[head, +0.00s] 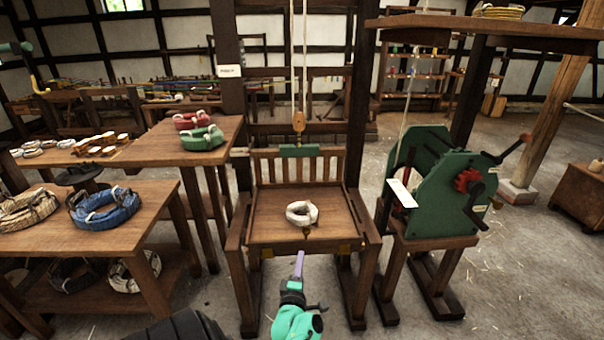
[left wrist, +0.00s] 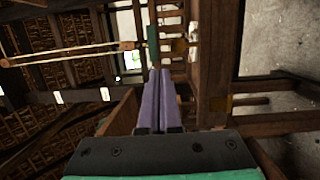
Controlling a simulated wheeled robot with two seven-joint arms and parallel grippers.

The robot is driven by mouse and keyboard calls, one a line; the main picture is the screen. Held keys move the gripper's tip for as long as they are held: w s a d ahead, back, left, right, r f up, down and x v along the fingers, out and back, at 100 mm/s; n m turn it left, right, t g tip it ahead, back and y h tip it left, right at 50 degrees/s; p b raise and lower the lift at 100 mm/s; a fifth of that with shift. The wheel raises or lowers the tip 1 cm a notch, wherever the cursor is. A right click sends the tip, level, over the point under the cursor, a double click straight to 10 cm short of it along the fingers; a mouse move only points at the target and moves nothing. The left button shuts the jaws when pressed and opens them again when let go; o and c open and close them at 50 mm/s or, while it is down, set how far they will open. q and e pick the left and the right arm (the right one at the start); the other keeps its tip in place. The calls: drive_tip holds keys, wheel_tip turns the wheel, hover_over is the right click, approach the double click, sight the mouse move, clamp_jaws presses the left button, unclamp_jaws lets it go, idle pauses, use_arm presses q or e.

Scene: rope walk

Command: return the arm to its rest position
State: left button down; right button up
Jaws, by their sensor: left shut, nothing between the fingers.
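My left gripper (head: 299,256) is in the lower middle of the head view, a teal body with purple fingers pointing up and away. The fingers are shut and empty. They also show closed together in the left wrist view (left wrist: 157,73). The gripper is in front of the wooden lift platform (head: 270,230), apart from the white rope coil (head: 301,213) lying on it. My right gripper is in neither view.
A table at left holds a blue coil (head: 104,208) and a tan coil (head: 27,207). Behind it are red (head: 191,120) and green (head: 203,138) coils. A green winch (head: 435,190) with cranks stands right of the platform. Open floor lies at lower right.

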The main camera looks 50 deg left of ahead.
use_arm(q)
drive_tip(key=s+d+f+m+g+h, duration=0.15)
drive_tip(key=d+f+m+h, duration=0.35)
drive_tip(key=d+f+m, duration=0.5)
drive_tip(key=s+d+f+m+g+h, duration=0.1)
drive_tip(key=s+d+f+m+h, duration=0.2)
drive_tip(key=d+f+m+h, duration=0.65)
drive_tip(key=s+d+f+m+g, duration=0.1)
drive_tip(key=s+f+m+g, duration=0.2)
drive_tip(key=s, duration=0.6)
drive_tip(key=s+f+m+g+y, duration=0.1)
drive_tip(key=s+f+m+g, duration=0.2)
drive_tip(key=s+f, duration=0.5)
drive_tip(key=s+d+f+m+g, duration=0.1)
drive_tip(key=s+f+m+g, duration=0.2)
drive_tip(key=s, duration=0.7)
wheel_tip(320, 180, down, 3)
drive_tip(key=shift+s+d+r+m+g+y, duration=0.1)
drive_tip(key=shift+s+d+m+g+y, duration=0.15)
drive_tip(key=shift+d+m+g+y, duration=0.1)
drive_tip(key=shift+w, duration=0.1)
